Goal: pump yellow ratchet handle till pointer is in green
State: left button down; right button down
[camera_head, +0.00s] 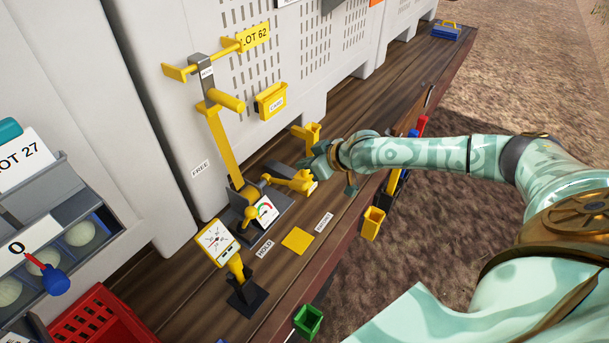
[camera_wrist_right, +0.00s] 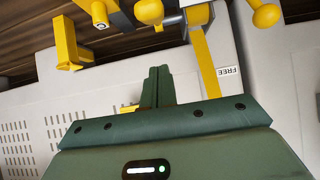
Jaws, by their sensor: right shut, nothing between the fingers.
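A yellow handle (camera_head: 288,181) sticks out to the right of a dark grey mechanism on the bench, with its end beside my right gripper (camera_head: 312,163). I cannot tell whether they touch. A long yellow lever (camera_head: 224,147) rises from the mechanism, leaning left. In the right wrist view my gripper's fingers (camera_wrist_right: 157,72) are together and empty, with the lever (camera_wrist_right: 205,66) beyond them. My left gripper is not in view.
A white dial (camera_head: 216,240) on a yellow post stands at the front left. A yellow bracket (camera_head: 312,132) stands behind my right gripper. A yellow plate (camera_head: 297,240) lies on open wooden bench.

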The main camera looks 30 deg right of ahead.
aim_at(304, 182)
jog(key=shift+x, duration=1.1)
jog(key=f, duration=0.3)
jog(key=shift+s+d, duration=0.1)
jog(key=shift+s, duration=0.3)
jog(key=shift+s+d+f+p, duration=0.2)
jog(key=shift+f+p, duration=0.1)
jog(key=shift+f, duration=0.15)
jog(key=shift+a, duration=0.1)
